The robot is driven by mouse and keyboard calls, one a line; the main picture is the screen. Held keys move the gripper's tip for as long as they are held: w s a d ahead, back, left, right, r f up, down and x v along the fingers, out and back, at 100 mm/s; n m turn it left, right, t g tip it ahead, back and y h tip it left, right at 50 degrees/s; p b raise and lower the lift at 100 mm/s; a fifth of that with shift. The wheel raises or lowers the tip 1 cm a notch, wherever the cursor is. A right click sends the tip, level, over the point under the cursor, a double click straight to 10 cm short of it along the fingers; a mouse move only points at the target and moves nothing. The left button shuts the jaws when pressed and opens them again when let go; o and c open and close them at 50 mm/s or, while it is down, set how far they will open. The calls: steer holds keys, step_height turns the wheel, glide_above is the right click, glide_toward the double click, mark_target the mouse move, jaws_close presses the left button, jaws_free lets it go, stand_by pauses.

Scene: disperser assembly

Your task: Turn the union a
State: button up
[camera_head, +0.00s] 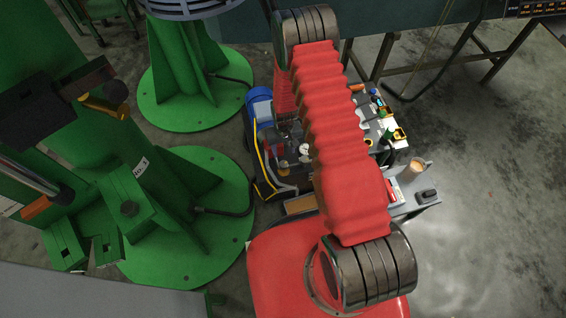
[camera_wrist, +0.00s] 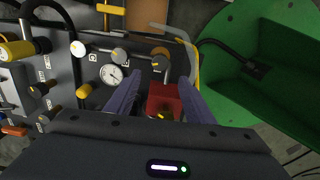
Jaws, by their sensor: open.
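My gripper (camera_wrist: 161,82) shows in the wrist view with its two dark purple fingers apart. A red block (camera_wrist: 164,98) with a small yellow part shows between the fingers; I cannot tell whether either finger touches it. Just beyond the fingertips, a metal pipe with round fittings (camera_wrist: 120,56) runs across a dark panel, beside a white dial gauge (camera_wrist: 112,74). I cannot tell for sure which fitting is union a. In the head view, my red arm hides the gripper, and the gauge (camera_head: 304,149) shows to the left of the arm.
Yellow handles (camera_wrist: 110,9) and a yellow-and-black valve (camera_wrist: 18,50) stand on the panel. A green base (camera_wrist: 270,60) lies right in the wrist view. In the head view, a blue motor (camera_head: 259,104) and green stands (camera_head: 185,220) are left. Open floor (camera_head: 480,200) lies right.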

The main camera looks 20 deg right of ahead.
mark_target(283, 164)
steer(key=shift+f, duration=5.6)
steer(key=shift+c, duration=0.5)
steer(key=shift+a, duration=0.1)
steer(key=c, duration=0.9)
